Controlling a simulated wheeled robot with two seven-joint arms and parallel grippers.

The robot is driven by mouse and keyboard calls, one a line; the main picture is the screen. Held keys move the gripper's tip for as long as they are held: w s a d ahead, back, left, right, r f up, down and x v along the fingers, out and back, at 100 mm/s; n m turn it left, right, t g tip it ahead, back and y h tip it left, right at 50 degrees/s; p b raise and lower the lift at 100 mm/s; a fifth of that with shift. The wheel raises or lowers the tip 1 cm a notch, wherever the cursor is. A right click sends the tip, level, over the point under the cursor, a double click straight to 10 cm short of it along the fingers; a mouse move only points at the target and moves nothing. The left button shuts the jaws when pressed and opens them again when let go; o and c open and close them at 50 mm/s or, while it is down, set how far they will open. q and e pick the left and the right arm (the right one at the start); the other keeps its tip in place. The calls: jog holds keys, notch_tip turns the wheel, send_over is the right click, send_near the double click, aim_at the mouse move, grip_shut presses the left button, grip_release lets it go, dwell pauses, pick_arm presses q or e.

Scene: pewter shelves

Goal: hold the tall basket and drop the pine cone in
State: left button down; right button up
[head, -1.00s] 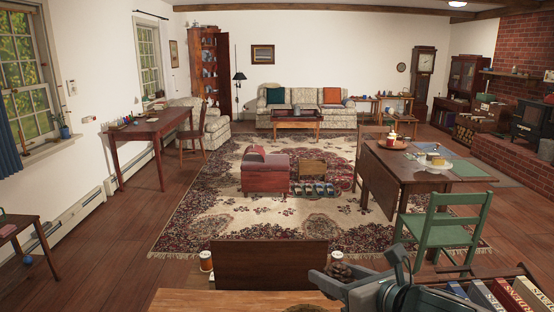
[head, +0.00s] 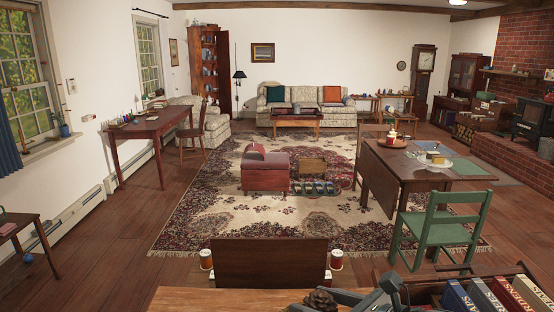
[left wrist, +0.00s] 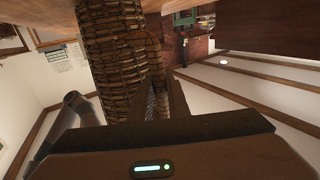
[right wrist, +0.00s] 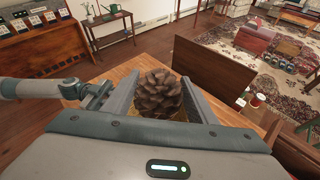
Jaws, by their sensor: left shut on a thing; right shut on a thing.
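The pine cone (right wrist: 160,93) is brown with open scales. It sits between the fingers of my right gripper (right wrist: 162,98), which is shut on it above a wooden top. In the head view the pine cone (head: 320,300) shows at the bottom edge, with part of my right gripper (head: 342,298) beside it. The tall basket (left wrist: 112,45) is brown wicker and fills the upper middle of the left wrist view. My left gripper (left wrist: 162,85) is shut on its wall. The basket and my left gripper are not visible in the head view, and the basket's opening is not clearly seen.
A wooden table top (head: 230,300) lies at the bottom of the head view, with an upright dark wooden panel (head: 270,262) behind it. Two cans, left (head: 206,259) and right (head: 336,260), flank the panel. Several books (head: 495,295) stand at right, near a green chair (head: 440,232).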

aim_at(317, 289)
jog(key=shift+f, duration=2.7)
jog(key=o, duration=1.1)
jog(key=shift+c, duration=0.2)
jog(key=shift+o, duration=0.2)
jog(key=shift+w+d, duration=0.1)
jog(key=shift+d, duration=0.05)
jog(key=shift+r, duration=0.15)
jog(key=shift+r, duration=0.6)
jog(key=shift+s+a+r, duration=0.1)
jog(key=shift+a+r, duration=0.05)
jog(key=shift+r, duration=2)
jog(key=shift+s+a+r, duration=0.1)
jog(key=shift+r, duration=2)
